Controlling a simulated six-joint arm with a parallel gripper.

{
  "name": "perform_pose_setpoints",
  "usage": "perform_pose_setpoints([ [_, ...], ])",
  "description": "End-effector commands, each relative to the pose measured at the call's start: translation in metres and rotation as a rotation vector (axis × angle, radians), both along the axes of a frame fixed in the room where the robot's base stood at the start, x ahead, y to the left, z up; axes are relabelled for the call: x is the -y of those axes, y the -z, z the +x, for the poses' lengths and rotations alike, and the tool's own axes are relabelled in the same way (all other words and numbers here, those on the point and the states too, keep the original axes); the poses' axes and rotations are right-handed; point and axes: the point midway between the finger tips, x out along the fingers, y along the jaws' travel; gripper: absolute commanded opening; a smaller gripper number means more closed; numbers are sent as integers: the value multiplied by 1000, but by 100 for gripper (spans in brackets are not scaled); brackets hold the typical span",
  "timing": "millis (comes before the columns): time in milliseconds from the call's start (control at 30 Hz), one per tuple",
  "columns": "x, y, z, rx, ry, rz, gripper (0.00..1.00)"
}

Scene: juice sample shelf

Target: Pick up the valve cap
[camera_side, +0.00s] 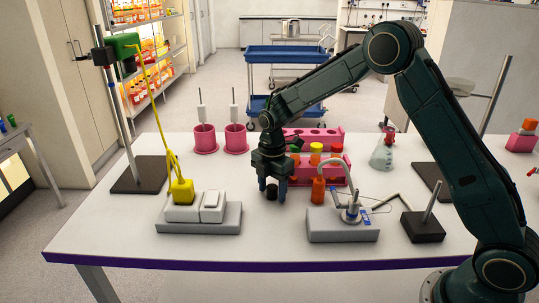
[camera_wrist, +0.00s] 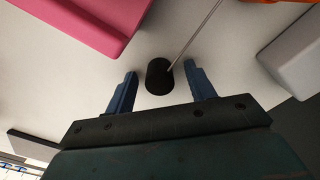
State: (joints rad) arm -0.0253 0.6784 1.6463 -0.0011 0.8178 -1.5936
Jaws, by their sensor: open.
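A small black cylinder, which looks like the valve cap (camera_wrist: 159,77), sits on the white table. In the wrist view it lies between the fingertips of my gripper (camera_wrist: 160,72), with a gap of table showing on each side. A thin grey rod or wire crosses the view and ends at the cap's right side; I cannot tell whether it touches. In the side view my gripper (camera_side: 272,187) points straight down just over the table, its blue fingers apart, with the black cap (camera_side: 271,192) partly hidden between them.
A pink rack (camera_side: 335,141) with orange bottles stands behind and right of my gripper. An orange bottle (camera_side: 318,190) and a grey block with a curved pipe (camera_side: 342,230) are to the right. A grey double-switch base (camera_side: 199,220) is at left. The front of the table is clear.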

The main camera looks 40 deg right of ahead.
Motion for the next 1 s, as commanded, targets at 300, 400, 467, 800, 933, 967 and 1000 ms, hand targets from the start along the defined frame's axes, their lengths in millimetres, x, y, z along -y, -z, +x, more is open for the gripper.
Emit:
perform_pose_setpoints([
  [300,0,0,0,0,0,0,53],
  [400,0,0,0,0,0,0,33],
  [467,0,0,0,0,0,0,21],
  [800,0,0,0,0,0,0,6],
  [933,0,-1,0,0,0,0,6],
  [967,0,-2,0,0,0,0,6],
  [1000,0,-3,0,0,0,0,6],
])
